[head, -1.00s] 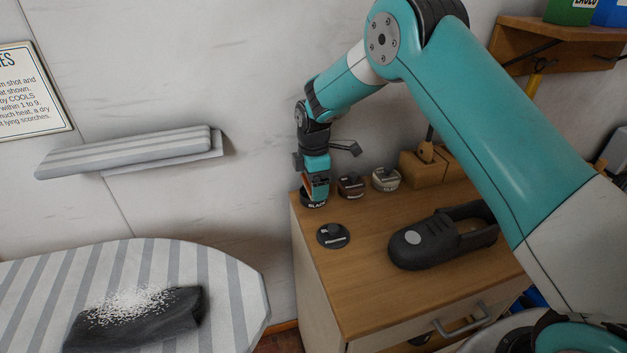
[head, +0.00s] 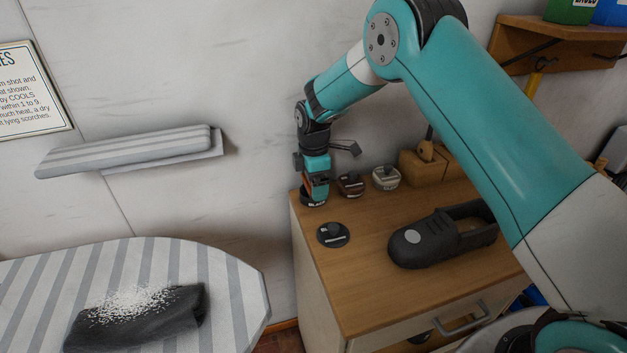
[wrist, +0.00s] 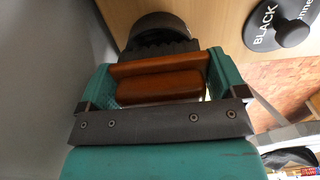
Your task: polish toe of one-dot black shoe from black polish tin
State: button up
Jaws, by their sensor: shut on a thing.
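My gripper (head: 316,183) is shut on a brush with a reddish-brown wooden handle (wrist: 160,86) and dark bristles (wrist: 160,49). The brush is upright over the open black polish tin (head: 313,201) at the cabinet's back left corner. In the wrist view the bristles overlap the tin (wrist: 157,22); whether they touch the polish is hidden. The tin's lid (head: 333,236), marked BLACK in the wrist view (wrist: 288,30), lies on the cabinet top in front. The black shoe (head: 440,237) stands to the right, its toe to the left, with one pale dot (head: 412,237) on it.
A brown tin (head: 351,186) and a pale-lidded tin (head: 386,178) stand right of the black tin. A wooden block (head: 420,170) stands behind the shoe. The cabinet top (head: 365,280) is clear in front. A striped ironing board (head: 235,275) stands at left.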

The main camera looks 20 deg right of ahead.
dwell(0.4)
jog(key=shift+r+p, duration=2.6)
jog(key=shift+r, duration=0.95)
jog(key=shift+f, duration=0.1)
